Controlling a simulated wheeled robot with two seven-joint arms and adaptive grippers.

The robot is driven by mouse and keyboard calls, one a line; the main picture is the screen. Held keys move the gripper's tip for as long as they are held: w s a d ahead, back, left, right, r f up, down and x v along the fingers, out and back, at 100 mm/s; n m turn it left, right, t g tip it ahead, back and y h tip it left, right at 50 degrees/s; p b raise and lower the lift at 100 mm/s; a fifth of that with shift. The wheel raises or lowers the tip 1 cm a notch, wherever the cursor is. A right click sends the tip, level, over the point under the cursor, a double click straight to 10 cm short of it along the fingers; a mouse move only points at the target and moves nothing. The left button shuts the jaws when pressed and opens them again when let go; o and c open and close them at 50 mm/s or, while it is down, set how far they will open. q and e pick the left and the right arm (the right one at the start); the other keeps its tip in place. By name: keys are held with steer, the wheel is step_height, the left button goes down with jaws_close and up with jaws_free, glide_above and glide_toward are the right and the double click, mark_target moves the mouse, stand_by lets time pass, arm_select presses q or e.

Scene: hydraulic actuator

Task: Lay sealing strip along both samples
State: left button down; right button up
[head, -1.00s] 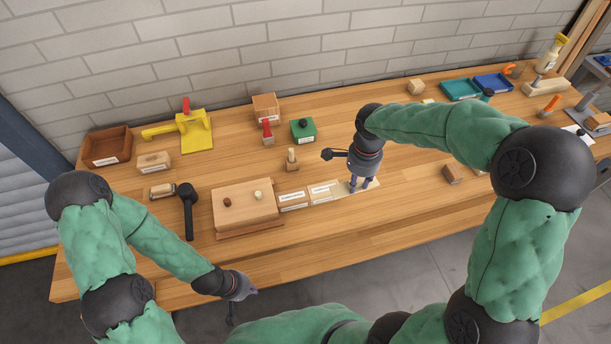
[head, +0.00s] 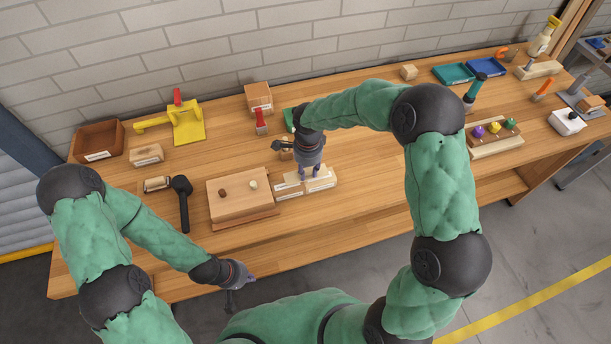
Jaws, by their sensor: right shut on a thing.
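Two pale labelled blocks, which look like the samples, lie side by side right of a wooden board: the left one (head: 289,191) and the right one (head: 322,183). My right gripper (head: 309,174) points down over them, shut on a pale piece (head: 291,178) that looks like the sealing strip. The piece lies at or just above the blocks' back part; whether it touches them I cannot tell. My fingers hide its middle. My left gripper (head: 238,276) hangs empty-looking in front of the table edge; its fingers are too small to read.
A red-handled tool (head: 261,122) and a green block are behind. Table right of the blocks is clear (head: 370,180).

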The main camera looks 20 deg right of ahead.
mark_target(306, 171)
steer(key=shift+w+a+f, duration=0.1)
steer(key=shift+a+f, duration=0.15)
steer(key=shift+f, duration=0.15)
steer(key=shift+w+f, duration=0.1)
steer(key=shift+f, duration=1.4)
steer(key=shift+f+b, duration=0.1)
steer(key=shift+b, duration=0.2)
steer(key=o, duration=0.9)
steer(key=shift+o, duration=0.2)
step_height(306, 171, up, 12)
steer(key=shift+r+p, duration=0.15)
steer(key=shift+p, duration=0.45)
